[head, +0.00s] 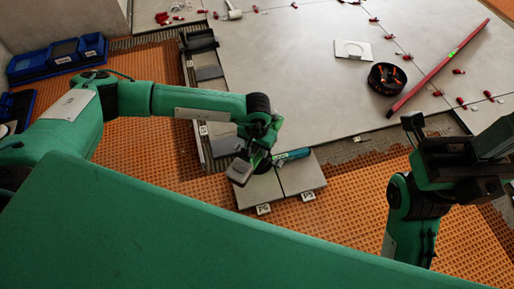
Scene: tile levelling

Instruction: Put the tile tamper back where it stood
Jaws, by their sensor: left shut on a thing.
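My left gripper (263,160) is shut on the tile tamper, whose teal handle (292,155) sticks out to the right of the fingers. The gripper is over the grey tiles marked P6 (259,190) and P5 (300,176). The gripper hides part of the tamper, and I cannot tell whether it touches the tiles. My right gripper (452,135) is at the right, its dark fingers apart with nothing seen between them.
A large pale tiled floor (290,70) fills the back, with red clips along its joints. A red level (440,68), a black round container (387,77), a white square plate (352,50) and a mallet (233,10) lie there. Blue bins (57,59) stand at the left. Orange matting (340,215) lies in front.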

